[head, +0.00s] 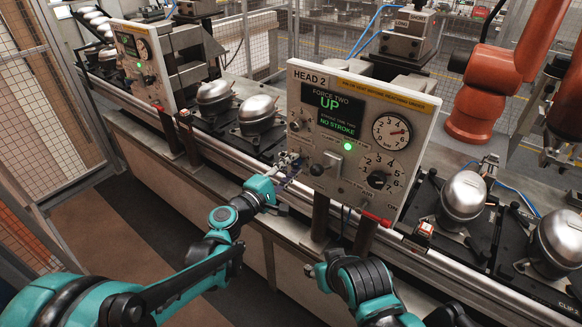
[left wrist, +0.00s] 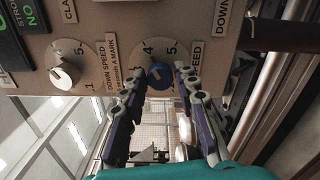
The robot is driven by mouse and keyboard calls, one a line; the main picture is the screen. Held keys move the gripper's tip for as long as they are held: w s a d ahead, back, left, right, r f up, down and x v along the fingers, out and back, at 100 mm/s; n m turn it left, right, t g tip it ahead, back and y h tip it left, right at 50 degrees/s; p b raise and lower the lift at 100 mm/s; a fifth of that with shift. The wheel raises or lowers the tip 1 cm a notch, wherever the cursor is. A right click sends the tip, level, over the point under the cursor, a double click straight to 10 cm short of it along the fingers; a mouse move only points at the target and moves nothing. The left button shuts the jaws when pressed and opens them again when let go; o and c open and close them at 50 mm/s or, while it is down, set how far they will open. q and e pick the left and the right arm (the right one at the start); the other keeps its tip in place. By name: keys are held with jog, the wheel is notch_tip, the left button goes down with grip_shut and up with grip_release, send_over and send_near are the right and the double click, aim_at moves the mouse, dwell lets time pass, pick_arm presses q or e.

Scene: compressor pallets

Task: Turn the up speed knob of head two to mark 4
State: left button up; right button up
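The HEAD 2 panel (head: 300,95) stands upright in the middle of the head view; its screen reads "FORCE TWO UP" and "NO STROKE". My left gripper (head: 287,162) is at the panel's left edge. In the left wrist view, a blue knob (left wrist: 159,78) lies between and just beyond the tips of my open left gripper (left wrist: 169,71). Marks 3, 4 and 5 show around it; its pointer is unclear. A label ending in "SPEED" (left wrist: 196,51) is partly hidden by a finger. Contact with the knob cannot be told. My right gripper is not in view.
A grey knob (left wrist: 64,75) labelled "DOWN SPEED" is left of the blue one. The panel front has a black dial (head: 376,180), a lever (head: 325,163) and a gauge (head: 391,132). Compressors (head: 463,195) stand on the conveyor either side. An orange robot arm (head: 490,85) is behind.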

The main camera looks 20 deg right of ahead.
pick_arm(q)
jog(key=shift+o, duration=1)
jog(key=v, duration=1.2)
jog(key=shift+s, duration=0.1)
jog(key=s+a+f+m+g+y, duration=0.1)
jog(key=s+a+f+m+y, duration=0.2)
jog(key=s+a, duration=0.3)
jog(key=s+a+f+m+g+y, duration=0.1)
jog(key=s+a+f+m+y, duration=0.2)
jog(key=a, duration=0.8)
jog(key=s+a+f+m+g+y, duration=0.2)
jog(key=s+a+f+m+y, duration=0.2)
jog(key=s+a+y, duration=0.4)
jog(key=shift+s+a, duration=0.25)
jog(key=shift+s, duration=0.15)
